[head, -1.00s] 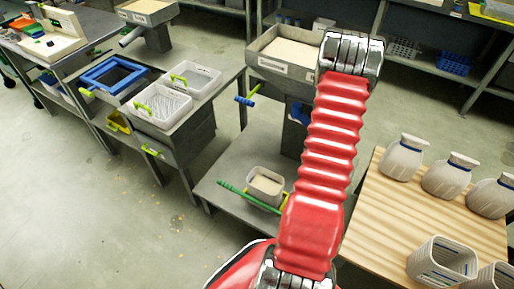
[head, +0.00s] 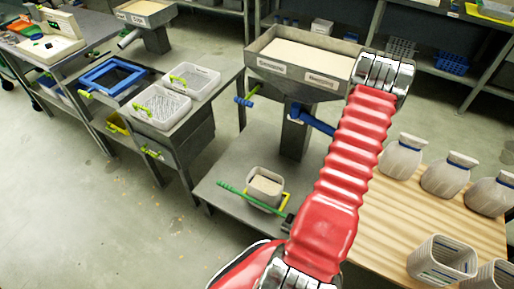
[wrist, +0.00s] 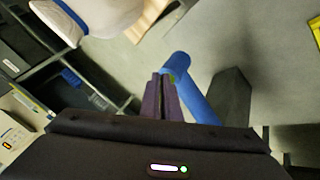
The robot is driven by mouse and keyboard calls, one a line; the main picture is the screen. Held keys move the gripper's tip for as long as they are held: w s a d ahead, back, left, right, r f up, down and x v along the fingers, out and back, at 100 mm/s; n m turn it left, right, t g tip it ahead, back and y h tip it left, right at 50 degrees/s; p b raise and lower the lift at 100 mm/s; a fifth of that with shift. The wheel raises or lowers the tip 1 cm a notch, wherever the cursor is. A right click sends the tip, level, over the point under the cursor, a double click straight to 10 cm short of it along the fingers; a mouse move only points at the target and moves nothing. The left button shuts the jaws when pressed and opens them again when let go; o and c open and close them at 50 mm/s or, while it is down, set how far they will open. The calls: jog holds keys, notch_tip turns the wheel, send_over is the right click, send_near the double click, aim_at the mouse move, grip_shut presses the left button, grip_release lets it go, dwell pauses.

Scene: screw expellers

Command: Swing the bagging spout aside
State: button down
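A hopper (head: 300,72) with two labels on its front stands on a post, filled with pale material. A blue spout (head: 312,119) sticks out below it to the right; its far end is hidden behind my red arm. In the wrist view the blue spout (wrist: 198,98) is a slanting tube just right of my gripper (wrist: 163,77). The dark purple fingers lie close together, with no object visible between them. A small green patch shows by the fingertips, at the spout's upper part. The fingertips are very near the spout; I cannot tell whether they touch.
A blue rod with a yellow-green handle (head: 246,97) sits at the hopper's left. Below, a small filled container (head: 266,187) stands on the lower shelf. White sacks (head: 447,174) stand on the wooden table (head: 400,215) at right. Open floor lies at left.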

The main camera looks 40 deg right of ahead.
jog(key=shift+w+d+r, duration=0.25)
jog(key=shift+w+r, duration=0.2)
jog(key=shift+w, duration=0.25)
jog(key=shift+a, duration=0.1)
jog(key=s+a+r, duration=0.6)
jog(key=a+r, duration=0.1)
jog(key=a, duration=0.1)
jog(key=shift+s+a, duration=0.2)
jog(key=shift+s, duration=0.05)
dwell(0.6)
dwell(0.7)
